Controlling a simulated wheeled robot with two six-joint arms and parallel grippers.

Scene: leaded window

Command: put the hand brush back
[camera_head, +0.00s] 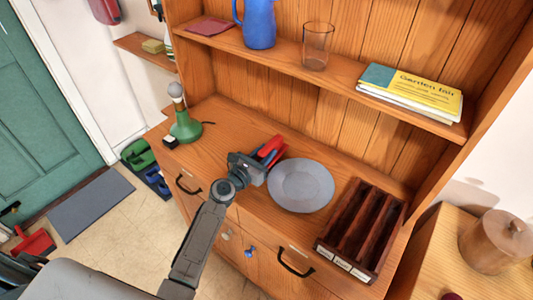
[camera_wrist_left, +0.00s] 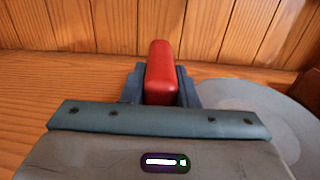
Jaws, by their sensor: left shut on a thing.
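My left gripper (camera_head: 262,160) is over the dresser's worktop, left of the grey plate. It is shut on a red, rounded block-like thing (camera_head: 271,146), apparently the handle of the hand brush. In the left wrist view the red handle (camera_wrist_left: 161,68) stands up between the two dark fingers (camera_wrist_left: 161,90). No bristles show; the lower part is hidden by the gripper. A red dustpan (camera_head: 36,243) lies on the floor at the far left. My right gripper is not in view.
The grey plate (camera_head: 301,185) lies close right of the gripper, with a dark wooden sorter tray (camera_head: 362,228) beyond it. A green lamp (camera_head: 184,127) stands left. The shelf above holds a blue jug (camera_head: 259,24), a glass (camera_head: 317,45) and magazines (camera_head: 411,92).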

